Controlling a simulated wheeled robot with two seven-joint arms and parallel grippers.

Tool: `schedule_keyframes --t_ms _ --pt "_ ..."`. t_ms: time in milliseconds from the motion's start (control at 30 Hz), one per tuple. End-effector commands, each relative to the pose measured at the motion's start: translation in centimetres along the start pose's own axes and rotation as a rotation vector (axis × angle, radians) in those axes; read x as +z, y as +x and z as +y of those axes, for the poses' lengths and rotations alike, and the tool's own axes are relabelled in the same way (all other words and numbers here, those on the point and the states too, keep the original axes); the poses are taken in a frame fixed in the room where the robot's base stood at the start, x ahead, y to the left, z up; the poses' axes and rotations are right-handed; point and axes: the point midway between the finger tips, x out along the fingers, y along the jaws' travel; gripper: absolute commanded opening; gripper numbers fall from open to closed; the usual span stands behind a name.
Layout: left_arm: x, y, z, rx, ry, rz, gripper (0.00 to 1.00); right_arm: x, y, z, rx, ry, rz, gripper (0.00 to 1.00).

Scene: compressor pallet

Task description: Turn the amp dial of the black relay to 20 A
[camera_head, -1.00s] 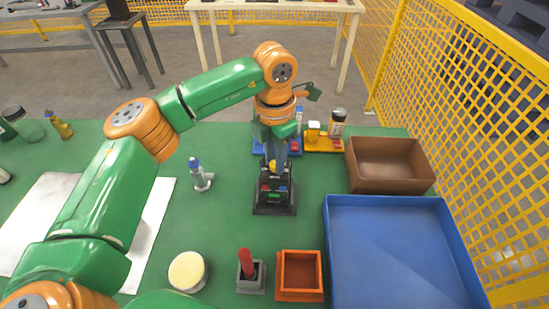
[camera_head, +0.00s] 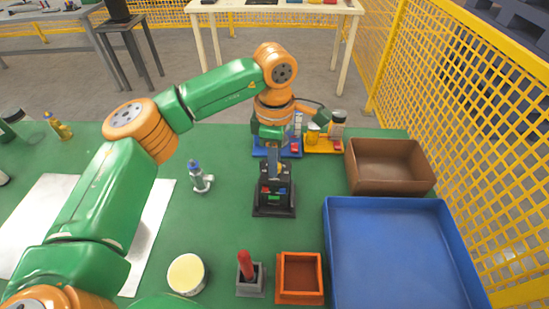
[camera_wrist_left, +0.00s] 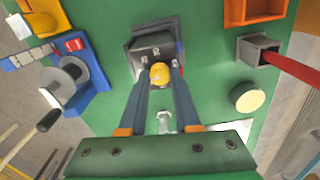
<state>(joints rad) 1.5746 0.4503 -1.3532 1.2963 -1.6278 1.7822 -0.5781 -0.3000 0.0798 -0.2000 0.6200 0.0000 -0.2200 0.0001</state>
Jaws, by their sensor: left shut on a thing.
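The black relay (camera_head: 274,207) stands upright on the green table, near its middle in the head view. In the left wrist view the relay (camera_wrist_left: 153,42) is at the top centre, with its round yellow dial (camera_wrist_left: 160,73) facing the camera. My left gripper (camera_head: 273,172) comes down onto the relay's top from above. In the wrist view its two fingers (camera_wrist_left: 161,76) are on either side of the yellow dial, shut on it. The dial's markings are too small to read, and in the head view the gripper hides the dial. My right gripper is not in view.
A blue fixture (camera_head: 262,151) and a yellow one (camera_head: 325,146) stand behind the relay. A brown box (camera_head: 390,188) and a blue tray (camera_head: 400,285) are at right. A red-handled grey block (camera_head: 249,276), an orange box (camera_head: 300,293) and a grey fitting (camera_head: 201,181) are nearby.

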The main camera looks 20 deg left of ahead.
Motion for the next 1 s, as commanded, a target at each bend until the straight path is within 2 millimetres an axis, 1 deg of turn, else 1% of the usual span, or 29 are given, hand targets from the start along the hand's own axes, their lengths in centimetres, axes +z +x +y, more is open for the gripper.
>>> schedule_keyframes --t_ms 300,767,800,867,900,1000 --pt "-0.01 0.05 -0.03 -0.002 0.087 0.001 0.0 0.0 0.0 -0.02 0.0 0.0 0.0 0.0" --pt "-0.02 0.06 -0.03 -0.002 0.098 0.001 0.0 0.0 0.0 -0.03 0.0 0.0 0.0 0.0" --pt "-0.02 0.06 -0.03 -0.002 0.098 0.001 0.34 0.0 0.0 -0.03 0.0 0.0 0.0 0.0" --pt "-0.02 0.06 -0.03 -0.002 0.098 0.001 0.5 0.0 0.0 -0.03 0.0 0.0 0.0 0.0" --pt "-0.02 0.06 -0.02 -0.002 0.097 0.001 0.61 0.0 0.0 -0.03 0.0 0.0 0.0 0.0" --pt "-0.01 0.04 -0.02 -0.001 0.097 0.001 0.62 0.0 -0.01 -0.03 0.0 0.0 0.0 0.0"
